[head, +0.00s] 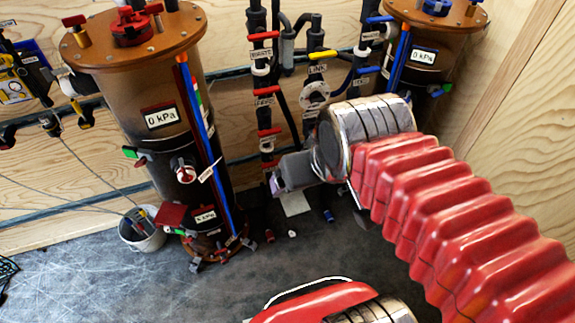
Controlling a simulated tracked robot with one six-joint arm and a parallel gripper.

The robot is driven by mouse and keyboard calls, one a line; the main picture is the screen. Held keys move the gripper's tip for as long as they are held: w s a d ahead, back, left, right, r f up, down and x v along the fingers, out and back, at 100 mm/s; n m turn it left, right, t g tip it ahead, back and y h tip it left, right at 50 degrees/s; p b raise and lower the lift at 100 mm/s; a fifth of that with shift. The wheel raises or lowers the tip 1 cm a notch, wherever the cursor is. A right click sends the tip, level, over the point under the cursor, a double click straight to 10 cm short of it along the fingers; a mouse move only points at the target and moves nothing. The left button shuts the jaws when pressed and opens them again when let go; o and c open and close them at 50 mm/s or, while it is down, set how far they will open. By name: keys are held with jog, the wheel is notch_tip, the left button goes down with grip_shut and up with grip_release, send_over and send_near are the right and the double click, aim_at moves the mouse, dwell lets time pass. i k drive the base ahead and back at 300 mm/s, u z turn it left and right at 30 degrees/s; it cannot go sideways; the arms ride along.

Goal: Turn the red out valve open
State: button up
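No label that I can read says "out", so I cannot tell which red handle is the out valve. On the dark vertical pipe left of my arm are several red handles: an upper one (263,36) by the "WASTE" label, a middle one (269,132), and a low one (269,164). Another red handle (171,215) sits at the base of the left brown filter column (125,85). My gripper (271,183) points left, close to the pipe's low red handle; contact is unclear. Its fingers are tiny and mostly hidden, so open or shut is unclear.
A second filter column (420,45) with blue handles stands at the back right. A yellow handle (323,55) is above the "LINK" label. A white bucket (142,232) with cables stands on the floor at left. The grey floor (190,290) in front is mostly clear.

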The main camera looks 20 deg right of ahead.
aim_at(271, 163)
jog(key=z, duration=0.1)
jog(key=k, duration=1.3)
jog(key=u, duration=0.35)
jog(key=i, duration=0.45)
jog(key=u, duration=0.75)
jog(key=i, duration=0.95)
jog(key=u, duration=0.1)
